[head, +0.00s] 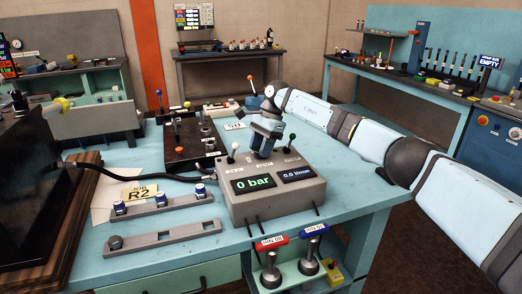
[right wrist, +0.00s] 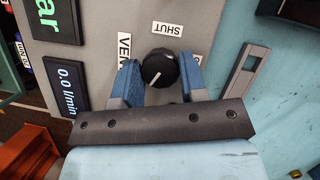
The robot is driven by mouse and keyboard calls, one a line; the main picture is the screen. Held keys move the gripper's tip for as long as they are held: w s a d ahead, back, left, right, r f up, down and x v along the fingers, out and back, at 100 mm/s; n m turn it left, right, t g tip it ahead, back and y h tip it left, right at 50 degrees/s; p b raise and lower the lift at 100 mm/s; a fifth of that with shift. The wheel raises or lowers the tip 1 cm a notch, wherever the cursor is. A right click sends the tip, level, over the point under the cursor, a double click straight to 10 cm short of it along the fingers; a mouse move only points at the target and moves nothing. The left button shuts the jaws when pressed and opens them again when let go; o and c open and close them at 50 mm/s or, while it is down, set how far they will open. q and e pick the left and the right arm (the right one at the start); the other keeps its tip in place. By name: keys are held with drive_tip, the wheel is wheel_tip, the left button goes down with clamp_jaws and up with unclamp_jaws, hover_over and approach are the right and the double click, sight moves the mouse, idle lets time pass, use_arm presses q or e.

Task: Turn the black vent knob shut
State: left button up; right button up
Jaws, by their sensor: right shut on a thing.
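The black vent knob (right wrist: 160,69) sits on the face of a grey box, with a white pointer line slanting toward the lower left of the right wrist view. A "SHUT" label (right wrist: 167,29) is above it in that view, and a partly hidden vent label is to its left. My right gripper (right wrist: 161,78) has its two blue fingers on either side of the knob, shut on it. In the head view my right gripper (head: 262,150) reaches down onto the grey box (head: 285,203) and hides the knob. My left gripper is not in view.
The box has "0 bar" (head: 253,183) and "0.0 l/min" (head: 297,174) displays. Levers (head: 233,148) stand close on both sides of my gripper. A black hose (head: 160,179) runs left. Red and blue handled tools (head: 270,243) stand in front. Rails (head: 163,203) lie left.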

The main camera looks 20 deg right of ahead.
drive_tip(key=shift+n+g, duration=0.3)
drive_tip(key=shift+n, duration=0.6)
drive_tip(key=n+h+b, duration=0.1)
drive_tip(key=n, duration=0.1)
drive_tip(key=shift+w+n+g, duration=0.1)
drive_tip(key=shift+n+g, duration=0.2)
drive_tip(key=shift+g, duration=0.1)
drive_tip(key=shift+n, duration=0.4)
drive_tip(key=o, duration=0.9)
